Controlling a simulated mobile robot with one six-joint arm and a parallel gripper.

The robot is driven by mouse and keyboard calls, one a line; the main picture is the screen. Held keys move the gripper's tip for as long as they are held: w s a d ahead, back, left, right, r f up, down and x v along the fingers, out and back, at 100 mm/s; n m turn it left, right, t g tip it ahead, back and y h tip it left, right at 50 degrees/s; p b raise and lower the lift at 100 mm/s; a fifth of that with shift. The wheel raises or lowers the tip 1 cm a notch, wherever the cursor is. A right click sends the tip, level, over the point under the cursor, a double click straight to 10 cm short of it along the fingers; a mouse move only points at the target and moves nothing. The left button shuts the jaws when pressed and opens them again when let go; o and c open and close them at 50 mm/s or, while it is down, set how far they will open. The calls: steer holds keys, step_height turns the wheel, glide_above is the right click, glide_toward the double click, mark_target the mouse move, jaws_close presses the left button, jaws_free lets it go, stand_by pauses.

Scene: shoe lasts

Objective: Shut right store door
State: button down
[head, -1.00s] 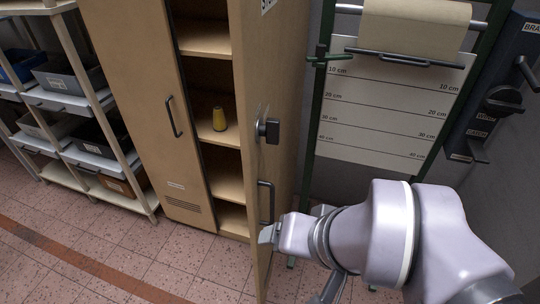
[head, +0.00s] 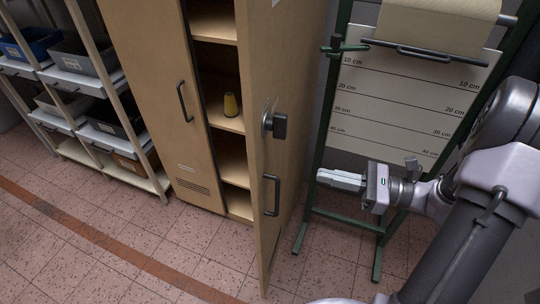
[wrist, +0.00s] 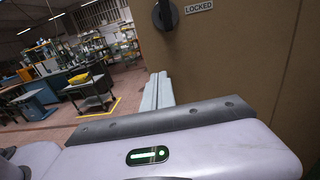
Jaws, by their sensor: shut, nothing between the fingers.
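The right store door (head: 268,160) stands open, swung out from the tan cabinet. It carries a dark knob (head: 275,122) and a black bar handle (head: 270,195). Shelves inside show past its edge. My gripper (head: 322,176) is shut and empty, to the right of the door on its outer side, its fingers pointing left toward it. It looks apart from the handle. In the wrist view, the closed fingers (wrist: 158,92) lie beside the door's face (wrist: 240,60), below a dark knob (wrist: 165,14) and a "LOCKED" label (wrist: 199,6).
The left store door (head: 165,100) is shut. A green stand with a measuring chart (head: 400,105) is behind my gripper at right. A bin rack (head: 150,180) stands left. Floor before the cabinet is clear.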

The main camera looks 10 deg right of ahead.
mark_target(262, 163)
steer(key=b+x, duration=0.3)
steer(key=x, duration=1)
steer(key=shift+s, duration=0.1)
